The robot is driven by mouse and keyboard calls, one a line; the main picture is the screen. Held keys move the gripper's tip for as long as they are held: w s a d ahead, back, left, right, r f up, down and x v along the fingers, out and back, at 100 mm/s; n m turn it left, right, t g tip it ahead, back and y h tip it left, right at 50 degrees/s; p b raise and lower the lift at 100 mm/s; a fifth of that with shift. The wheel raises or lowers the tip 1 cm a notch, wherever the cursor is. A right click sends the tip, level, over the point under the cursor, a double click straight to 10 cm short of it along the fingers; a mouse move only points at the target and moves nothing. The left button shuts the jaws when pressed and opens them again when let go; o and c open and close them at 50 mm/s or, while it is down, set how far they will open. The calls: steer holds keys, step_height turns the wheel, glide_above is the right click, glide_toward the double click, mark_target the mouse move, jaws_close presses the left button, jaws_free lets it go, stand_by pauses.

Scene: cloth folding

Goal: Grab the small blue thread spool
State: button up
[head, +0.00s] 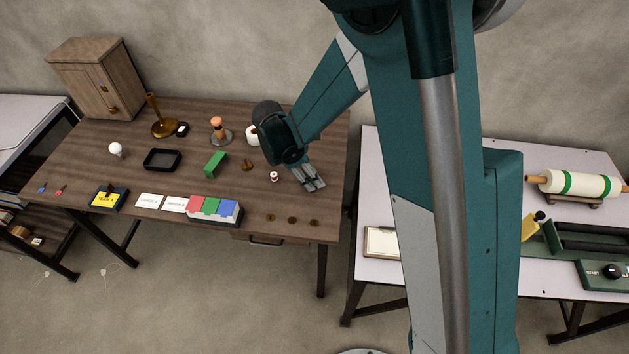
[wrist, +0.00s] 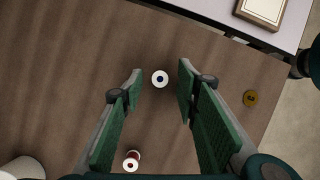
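The small blue thread spool (wrist: 160,78) shows in the wrist view as a white disc with a blue centre, seen end-on on the wooden table. My gripper (wrist: 160,86) is open, with green-padded fingers on either side of the spool in that picture. A gap shows on both sides, and I cannot tell how far above the spool the fingertips are. In the head view my gripper (head: 315,186) is over the right part of the table, and I cannot make out the blue spool there.
A red spool (wrist: 131,160) stands nearby, also in the head view (head: 274,176). A brass disc (wrist: 250,98) lies to the right. A white cylinder (wrist: 22,168) is at lower left. The wooden table (head: 85,160) holds colored blocks (head: 211,205) and a green block (head: 215,164).

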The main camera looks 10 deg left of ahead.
steer(key=c, duration=0.7)
steer(key=shift+r, duration=0.15)
step_height(320, 180, up, 10)
steer(key=p, duration=0.1)
steer(key=shift+p, duration=0.3)
stand_by(0.6)
